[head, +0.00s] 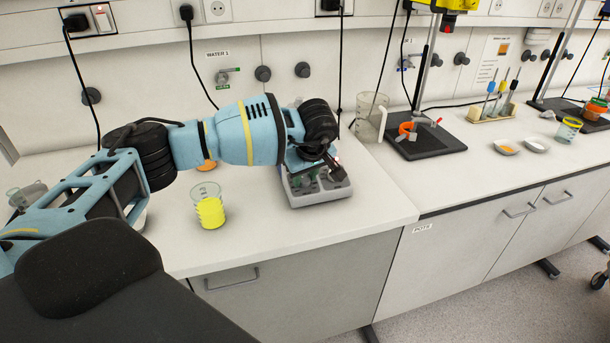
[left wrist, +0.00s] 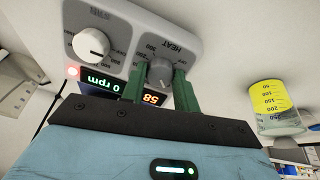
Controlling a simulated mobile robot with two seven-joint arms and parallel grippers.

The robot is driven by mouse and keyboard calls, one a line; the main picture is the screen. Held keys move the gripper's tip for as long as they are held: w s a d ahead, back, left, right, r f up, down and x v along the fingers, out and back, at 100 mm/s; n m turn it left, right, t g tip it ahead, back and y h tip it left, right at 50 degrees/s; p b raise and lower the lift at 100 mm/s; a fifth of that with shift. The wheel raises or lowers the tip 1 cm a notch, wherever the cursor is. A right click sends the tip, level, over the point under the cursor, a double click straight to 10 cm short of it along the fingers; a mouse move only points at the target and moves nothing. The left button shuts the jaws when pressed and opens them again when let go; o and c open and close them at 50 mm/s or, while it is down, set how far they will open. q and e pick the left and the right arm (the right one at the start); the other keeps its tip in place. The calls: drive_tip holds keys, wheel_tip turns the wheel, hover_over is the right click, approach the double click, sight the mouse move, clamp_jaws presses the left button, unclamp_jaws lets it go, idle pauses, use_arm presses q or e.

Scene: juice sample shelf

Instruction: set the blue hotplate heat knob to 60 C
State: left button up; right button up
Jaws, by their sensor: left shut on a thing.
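The hotplate (head: 300,196) stands on the bench under my left gripper in the head view; its casing looks light grey there. In the left wrist view its grey front panel (left wrist: 125,22) appears upside down. The grey heat knob (left wrist: 160,71), marked HEAT, sits between the green fingers of my left gripper (left wrist: 166,85), which is shut on it. A white knob (left wrist: 91,44) is beside it. The green display (left wrist: 130,88) shows 0 rpm. The orange display (left wrist: 151,99) shows the digits 5 and 8, inverted; I cannot tell their order surely. My right gripper is out of view.
A beaker of yellow liquid (head: 210,207) stands left of the hotplate, near the bench's front edge. A clear jug (head: 371,118) stands behind to the right. A dark stand base (head: 440,142) lies farther right.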

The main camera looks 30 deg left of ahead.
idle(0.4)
use_arm(q)
drive_tip(key=o, duration=1)
drive_tip(key=shift+c, duration=0.2)
drive_tip(key=v, duration=0.7)
drive_tip(key=shift+r, duration=0.35)
drive_tip(key=shift+s+d, duration=0.1)
drive_tip(key=shift+d, duration=0.05)
